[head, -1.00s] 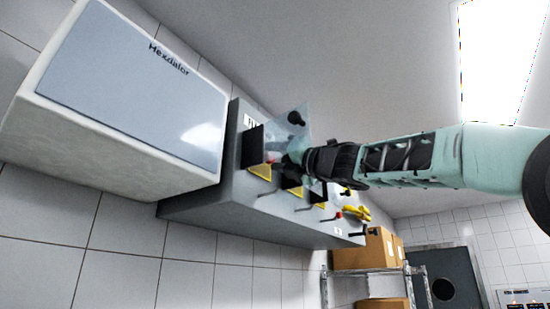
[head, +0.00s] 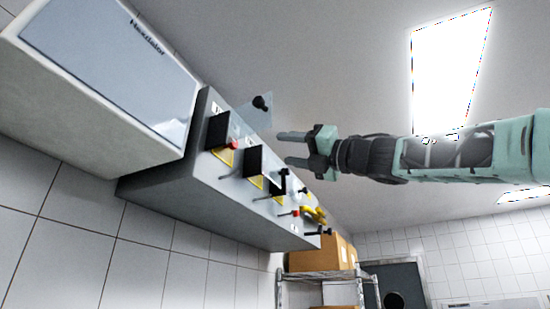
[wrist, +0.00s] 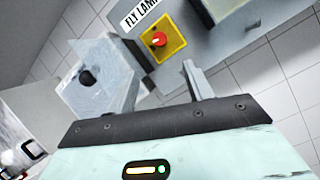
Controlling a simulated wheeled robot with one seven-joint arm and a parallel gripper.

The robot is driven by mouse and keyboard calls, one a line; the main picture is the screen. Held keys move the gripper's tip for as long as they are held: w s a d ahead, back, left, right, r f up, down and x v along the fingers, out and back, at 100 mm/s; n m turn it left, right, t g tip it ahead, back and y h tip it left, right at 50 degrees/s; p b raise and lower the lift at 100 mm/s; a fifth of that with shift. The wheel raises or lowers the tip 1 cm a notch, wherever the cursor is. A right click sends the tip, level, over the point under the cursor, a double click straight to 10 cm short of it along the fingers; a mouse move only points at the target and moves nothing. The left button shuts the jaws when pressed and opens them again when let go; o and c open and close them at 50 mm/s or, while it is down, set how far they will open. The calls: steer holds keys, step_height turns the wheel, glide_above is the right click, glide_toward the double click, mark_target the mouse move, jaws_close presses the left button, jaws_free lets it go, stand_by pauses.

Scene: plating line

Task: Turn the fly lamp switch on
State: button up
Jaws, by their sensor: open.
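In the head view the red knob (head: 233,144) is on the near end of the grey control box. A clear cover with a black knob (wrist: 86,77) stands swung open beside the switch; it also shows in the head view (head: 258,106). My gripper (head: 285,149) is open and empty, off the box front, apart from the switch. In the wrist view its fingertips (wrist: 159,78) sit below the switch. The knob's setting is unclear.
The grey box (head: 170,190) carries more switches, black guards and a yellow handle (head: 314,214) farther along. Cardboard boxes (head: 318,252) stand on a rack beyond. Free room lies right of the box front.

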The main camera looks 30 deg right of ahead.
steer(key=shift+s+d+f, duration=0.2)
steer(key=shift+s, duration=0.15)
